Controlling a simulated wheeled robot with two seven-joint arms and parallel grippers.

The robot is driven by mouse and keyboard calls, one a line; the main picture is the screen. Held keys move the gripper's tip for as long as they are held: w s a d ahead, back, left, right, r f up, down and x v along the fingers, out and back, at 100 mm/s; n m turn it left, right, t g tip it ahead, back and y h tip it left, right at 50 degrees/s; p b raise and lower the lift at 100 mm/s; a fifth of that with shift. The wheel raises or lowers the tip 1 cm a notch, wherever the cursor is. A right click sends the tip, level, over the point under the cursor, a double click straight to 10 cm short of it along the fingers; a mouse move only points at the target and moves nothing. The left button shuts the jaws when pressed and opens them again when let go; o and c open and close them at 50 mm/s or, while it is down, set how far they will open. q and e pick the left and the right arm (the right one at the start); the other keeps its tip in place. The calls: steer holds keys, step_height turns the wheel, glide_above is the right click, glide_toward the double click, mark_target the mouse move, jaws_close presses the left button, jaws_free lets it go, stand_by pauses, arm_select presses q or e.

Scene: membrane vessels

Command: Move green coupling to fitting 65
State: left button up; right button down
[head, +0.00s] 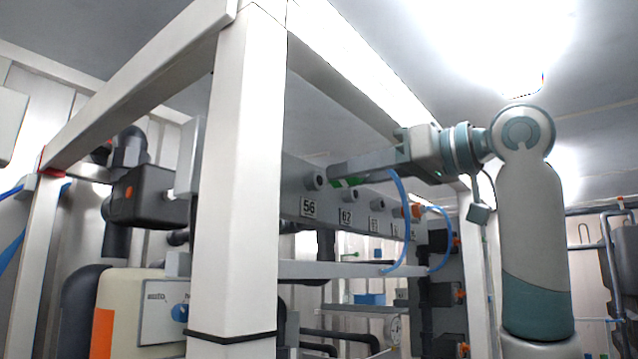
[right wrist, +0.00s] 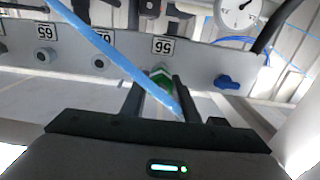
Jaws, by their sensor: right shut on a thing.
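The green coupling (right wrist: 160,76) shows between the fingertips of my right gripper (right wrist: 160,90), which is shut on it. In the head view, a bit of its green (head: 347,183) shows under my right gripper (head: 333,174), just right of the grey fitting above label 56 (head: 308,208). I cannot tell whether the coupling touches a fitting. Fitting 65 (right wrist: 42,56) is bare, at the left of the upside-down right wrist view, beside its label 65 (right wrist: 46,31). My left gripper is not in view.
A blue hose (right wrist: 105,45) crosses the right wrist view in front of the panel and partly hides the middle label. A bare fitting (right wrist: 100,63) lies between 56 and 65. A blue knob (right wrist: 228,83) is on the other side. A white post (head: 236,180) stands in front.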

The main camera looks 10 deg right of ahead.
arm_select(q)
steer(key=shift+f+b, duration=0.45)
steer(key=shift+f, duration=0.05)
arm_select(e)
steer(key=shift+v, duration=1.65)
